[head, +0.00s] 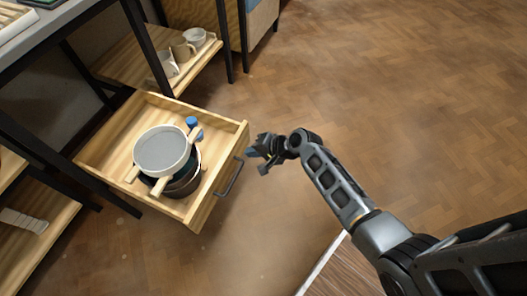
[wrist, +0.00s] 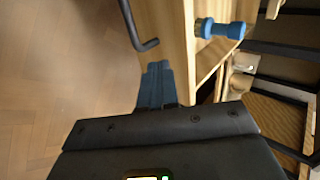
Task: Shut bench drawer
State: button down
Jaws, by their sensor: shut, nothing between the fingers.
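The wooden bench drawer (head: 118,146) is pulled far out from under the bench in the head view. Its front panel carries a dark bar handle (head: 230,178). The handle also shows at the top of the wrist view (wrist: 135,30), beside the pale drawer front (wrist: 164,28). My gripper (head: 257,152) is just outside the front panel, near its far end and beside the handle. Its blue-grey fingers (wrist: 156,84) are together and empty, pointing at the drawer front. I cannot tell whether they touch it. The handle is not between the fingers.
The drawer holds a pale-rimmed pot (head: 161,152) stacked on darker cookware, and a small blue item (head: 193,127). Black bench legs (head: 148,48) and a shelf with mugs (head: 183,50) stand behind. The wooden floor (head: 380,70) to the right is clear.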

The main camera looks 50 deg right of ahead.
aim_at(234, 149)
jog(key=shift+w+a, duration=0.3)
jog(key=shift+w, duration=0.65)
jog(key=shift+w+a, duration=0.3)
jog(key=shift+w, duration=0.65)
